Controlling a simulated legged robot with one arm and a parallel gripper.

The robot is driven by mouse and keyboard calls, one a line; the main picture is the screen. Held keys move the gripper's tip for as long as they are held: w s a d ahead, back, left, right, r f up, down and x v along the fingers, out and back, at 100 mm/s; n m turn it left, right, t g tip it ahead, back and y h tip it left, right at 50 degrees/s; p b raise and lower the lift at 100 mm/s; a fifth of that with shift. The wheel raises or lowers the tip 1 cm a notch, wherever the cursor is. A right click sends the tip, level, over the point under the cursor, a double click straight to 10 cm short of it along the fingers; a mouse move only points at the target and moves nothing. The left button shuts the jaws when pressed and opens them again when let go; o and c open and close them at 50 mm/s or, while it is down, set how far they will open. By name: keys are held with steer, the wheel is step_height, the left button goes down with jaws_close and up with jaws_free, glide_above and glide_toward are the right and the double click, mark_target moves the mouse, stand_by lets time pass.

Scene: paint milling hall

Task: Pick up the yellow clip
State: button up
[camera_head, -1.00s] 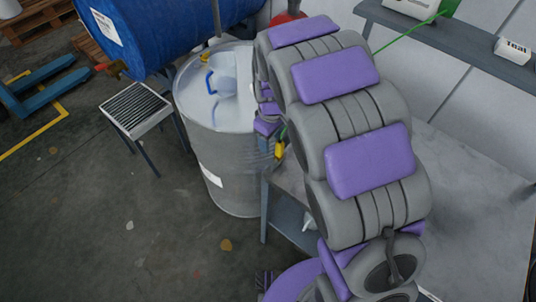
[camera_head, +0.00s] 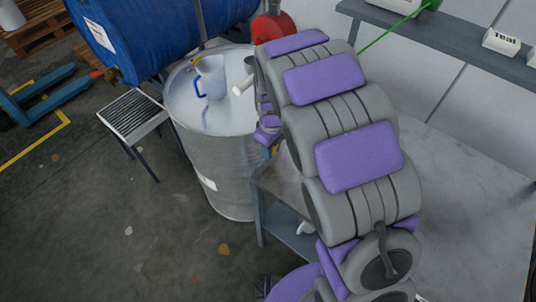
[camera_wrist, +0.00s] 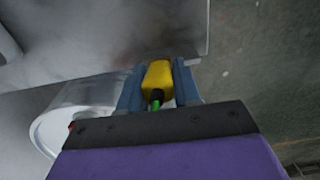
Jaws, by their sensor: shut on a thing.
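The yellow clip (camera_wrist: 158,75) sits between the two blue-grey fingers of my gripper (camera_wrist: 159,84) in the wrist view. My gripper is shut on it. A green cord end (camera_wrist: 156,103) with a dark collar shows at the clip's near end. In the head view only a small yellow bit of the clip (camera_head: 275,150) shows beside my arm, by the bench corner; my arm hides most of the gripper there. A green cord (camera_head: 385,36) runs from a green thing on the shelf down behind my arm.
A metal drum (camera_head: 228,174) carrying a clear jug (camera_head: 211,77) stands left of the bench (camera_head: 472,212). A blue drum (camera_head: 155,38) and a slatted stand (camera_head: 133,113) are farther left. A grey shelf (camera_head: 460,43) runs behind. Floor at lower left is mostly clear.

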steer(key=shift+d, duration=0.15)
steer(key=shift+c, duration=0.7)
steer(key=shift+a+f, duration=0.1)
steer(key=shift+a, duration=0.1)
steer(key=shift+c, duration=0.7)
steer(key=a, duration=0.3)
steer(key=shift+a+f, duration=0.15)
jaws_close()
steer(key=shift+d+r, duration=0.2)
steer(key=shift+d, duration=0.8)
step_height(320, 180, up, 10)
steer(key=p, duration=0.2)
steer(key=shift+a, duration=0.25)
